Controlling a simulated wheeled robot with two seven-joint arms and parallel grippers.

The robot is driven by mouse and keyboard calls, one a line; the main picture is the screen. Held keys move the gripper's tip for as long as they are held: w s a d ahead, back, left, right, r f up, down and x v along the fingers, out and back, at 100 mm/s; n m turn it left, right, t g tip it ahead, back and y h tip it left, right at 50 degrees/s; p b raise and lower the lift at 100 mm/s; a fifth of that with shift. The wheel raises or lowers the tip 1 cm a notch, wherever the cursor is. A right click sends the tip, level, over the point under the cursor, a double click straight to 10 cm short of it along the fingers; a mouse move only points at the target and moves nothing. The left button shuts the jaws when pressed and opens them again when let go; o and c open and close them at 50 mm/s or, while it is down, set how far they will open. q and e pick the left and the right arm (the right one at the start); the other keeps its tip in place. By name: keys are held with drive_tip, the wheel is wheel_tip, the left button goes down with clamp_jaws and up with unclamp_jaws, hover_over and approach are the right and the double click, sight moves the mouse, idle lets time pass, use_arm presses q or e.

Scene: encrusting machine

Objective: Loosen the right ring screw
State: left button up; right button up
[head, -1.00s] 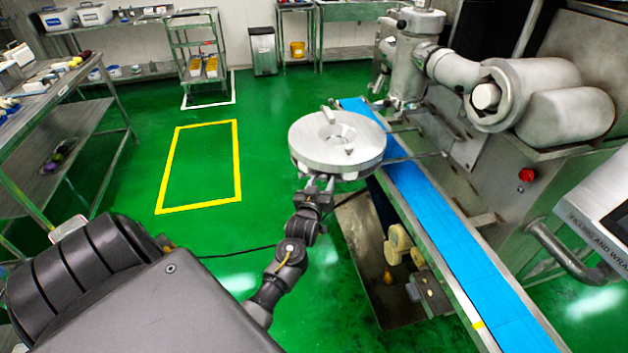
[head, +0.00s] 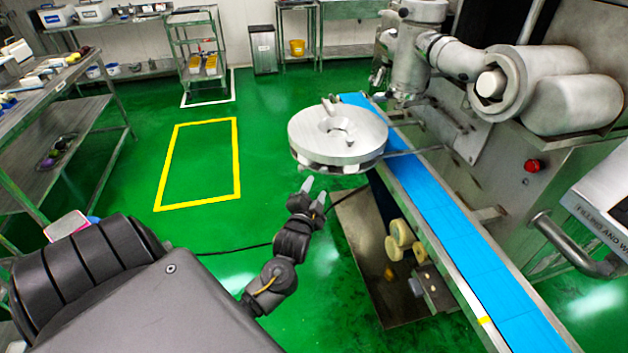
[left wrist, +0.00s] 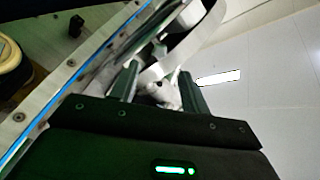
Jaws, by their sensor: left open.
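A round metal ring assembly (head: 310,137) with a central hole stands out beside the blue conveyor in the head view. A short peg (head: 328,105) rises at its far edge and small dark gaps show under its near rim. I cannot tell for sure which part is the right ring screw. My left gripper (head: 313,194) is open and empty, just below and in front of the near rim, apart from it. In the left wrist view the two fingers (left wrist: 158,88) stand apart, with a small pale knobbed part seen between them and a pale curved band (left wrist: 185,50) beyond. My right gripper is out of view.
The blue conveyor (head: 440,217) runs along the right of the ring assembly, beside the large steel machine (head: 565,90). Pale rollers (head: 398,232) hang at its near side. Green floor with a yellow outline (head: 239,160) lies open to the left.

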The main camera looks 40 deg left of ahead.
use_arm(q)
drive_tip(key=s+d+f+g+h, duration=0.1)
drive_tip(key=s+d+f, duration=0.1)
drive_tip(key=f, duration=0.7)
drive_tip(key=s+d+f+g+h+b, duration=0.1)
drive_tip(key=s+d+f+g, duration=0.1)
drive_tip(key=f, duration=0.7)
drive_tip(key=s+d+f+g+h+b, duration=0.1)
drive_tip(key=s+d+f+h, duration=0.1)
drive_tip(key=f, duration=0.7)
drive_tip(key=shift+s+d+f+g, duration=0.3)
drive_tip(key=shift+s+g, duration=0.1)
drive_tip(key=shift+s, duration=0.45)
